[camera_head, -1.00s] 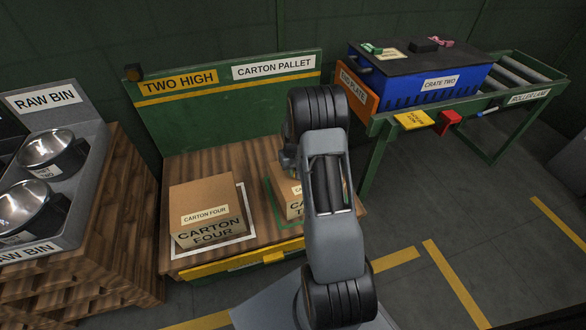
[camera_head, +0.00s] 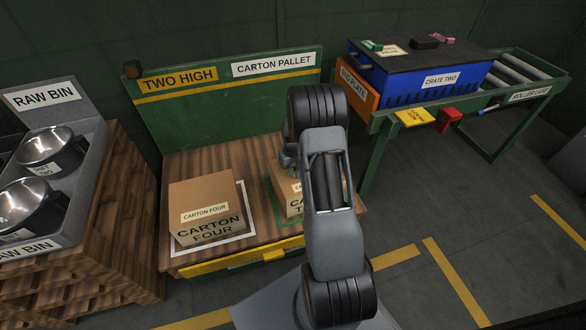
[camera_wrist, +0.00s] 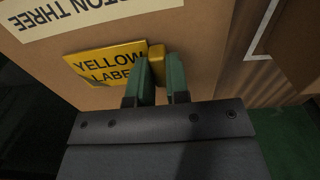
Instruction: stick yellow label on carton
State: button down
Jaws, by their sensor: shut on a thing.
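In the wrist view the yellow label (camera_wrist: 98,62), reading "YELLOW LABEL", lies flat against or very close to the brown face of a carton (camera_wrist: 215,32) printed "...TON THREE". I cannot tell whether it is stuck. My gripper (camera_wrist: 160,72) is shut on the label's yellow tab at its right end. In the head view a carton (camera_head: 281,201) sits on the right side of the pallet, largely hidden behind my arm. My gripper is hidden there. Carton four (camera_head: 204,208) sits to the left, inside a white outline.
The wooden pallet (camera_head: 222,154) has a green back board (camera_head: 225,98). A raw bin (camera_head: 88,136) with metal bowls stands at the left. A blue crate (camera_head: 395,90) sits on the roller lane (camera_head: 525,75) at the back right. Open floor lies at the right.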

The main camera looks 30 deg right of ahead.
jog(key=c, duration=1)
grip_release()
jog(key=shift+c, duration=0.2)
jog(key=shift+r, duration=0.1)
notch_tip(320, 180, up, 14)
jog(key=p, duration=0.4)
jog(key=shift+f, duration=0.2)
jog(key=shift+c, duration=0.2)
